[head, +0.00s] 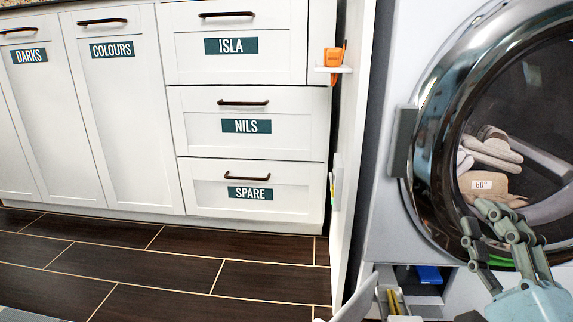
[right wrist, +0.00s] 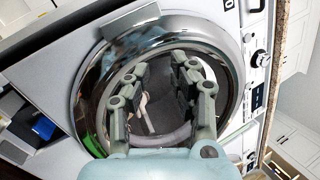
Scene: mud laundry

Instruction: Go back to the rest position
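My right gripper (head: 484,222) is in front of the lower part of the washing machine's round glass door (head: 432,110). Its fingers are spread apart, with nothing seen between them. In the right wrist view the gripper (right wrist: 160,68) faces the same door with its chrome ring (right wrist: 88,92). Behind the glass in the head view lies pale laundry (head: 490,146), with a beige piece bearing a "60°" label (head: 481,184). Whether the fingers touch the door cannot be told. My left gripper is not in view.
White cabinets on the left carry labels, among them DARKS (head: 29,56), ISLA (head: 231,46) and SPARE (head: 250,193). A narrow white panel (head: 350,130) stands between cabinets and machine. An orange object (head: 334,56) sits on a small shelf. The dark tiled floor (head: 150,270) is clear.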

